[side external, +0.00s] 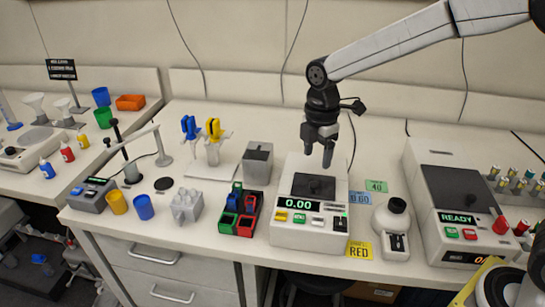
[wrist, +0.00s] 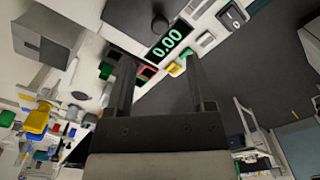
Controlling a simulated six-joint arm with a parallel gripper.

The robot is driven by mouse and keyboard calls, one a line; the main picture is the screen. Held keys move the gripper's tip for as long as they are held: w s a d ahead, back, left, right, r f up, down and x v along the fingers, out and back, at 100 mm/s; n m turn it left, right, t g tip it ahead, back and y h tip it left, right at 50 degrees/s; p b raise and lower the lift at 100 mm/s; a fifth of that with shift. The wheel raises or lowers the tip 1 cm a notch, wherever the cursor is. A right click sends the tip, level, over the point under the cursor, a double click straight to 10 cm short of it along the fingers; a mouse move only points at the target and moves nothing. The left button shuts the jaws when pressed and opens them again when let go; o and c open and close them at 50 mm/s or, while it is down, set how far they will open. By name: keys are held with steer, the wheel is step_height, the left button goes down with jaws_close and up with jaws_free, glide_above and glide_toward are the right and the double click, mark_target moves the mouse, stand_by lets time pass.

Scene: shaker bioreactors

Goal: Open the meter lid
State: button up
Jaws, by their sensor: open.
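The meter (side external: 284,232) is a white box with a green 0.00 display on its sloped front. Its dark grey lid (side external: 300,183) lies flat and closed on top, with a small round black knob (side external: 315,185) in the middle. In the wrist view the lid (wrist: 125,14) and knob (wrist: 160,23) are at the top edge, above the meter's display (wrist: 167,44). My gripper (side external: 318,161) points down over the lid's rear part, above the knob and apart from it. It is open, and nothing is between its fingers (wrist: 158,62).
Left of the meter stand a grey box (side external: 258,163) and red, green and blue holders (side external: 238,212). On the right are colored labels (side external: 360,198), a white device with a round top (side external: 396,222), and a larger machine reading READY (side external: 440,240).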

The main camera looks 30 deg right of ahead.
mark_target(314, 183)
steer(key=shift+f, duration=0.15)
steer(key=shift+f, duration=3.75)
jaws_close()
